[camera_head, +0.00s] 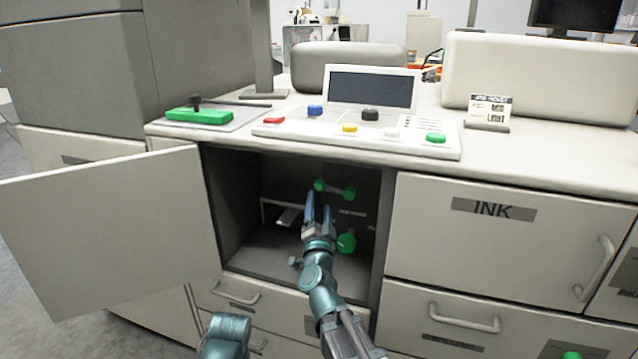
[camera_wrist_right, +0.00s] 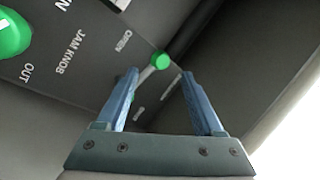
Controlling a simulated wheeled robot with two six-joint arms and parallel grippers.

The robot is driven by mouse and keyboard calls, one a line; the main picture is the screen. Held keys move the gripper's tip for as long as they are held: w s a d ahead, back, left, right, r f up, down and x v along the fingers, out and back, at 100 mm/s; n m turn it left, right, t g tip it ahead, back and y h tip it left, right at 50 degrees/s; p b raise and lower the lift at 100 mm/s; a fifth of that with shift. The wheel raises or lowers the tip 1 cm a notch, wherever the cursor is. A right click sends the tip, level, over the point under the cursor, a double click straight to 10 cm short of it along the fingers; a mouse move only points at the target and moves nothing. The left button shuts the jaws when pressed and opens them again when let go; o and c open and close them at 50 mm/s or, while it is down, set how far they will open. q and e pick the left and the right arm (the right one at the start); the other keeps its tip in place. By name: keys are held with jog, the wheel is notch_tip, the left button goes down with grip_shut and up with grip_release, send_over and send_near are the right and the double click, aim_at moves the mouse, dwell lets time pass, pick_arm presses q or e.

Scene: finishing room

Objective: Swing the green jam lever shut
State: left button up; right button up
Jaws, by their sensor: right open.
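The green jam lever (camera_head: 349,193) is inside the open bay, on its back wall, with green ends and a paler bar between them. In the right wrist view the lever (camera_wrist_right: 161,61) shows a green ball tip on a pale rod, near an "OPEN" label. My right gripper (camera_head: 318,201) reaches into the bay just below and left of the lever. In the wrist view the gripper (camera_wrist_right: 159,74) is open, with the lever seen between its fingertips; I cannot tell whether they touch it. My left gripper is out of view.
A green jam knob (camera_head: 347,243) sits below the lever. The bay door (camera_head: 105,230) stands wide open at the left. A metal bracket (camera_head: 287,215) is inside the bay at left. A console (camera_head: 355,130) with coloured buttons is above. The closed INK drawer (camera_head: 500,240) is at right.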

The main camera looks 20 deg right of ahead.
aim_at(319, 189)
jog(key=p+x, duration=0.1)
jog(key=x, duration=0.7)
jog(key=shift+p, duration=0.3)
grip_shut()
jog(key=shift+r, duration=0.1)
dwell(1.0)
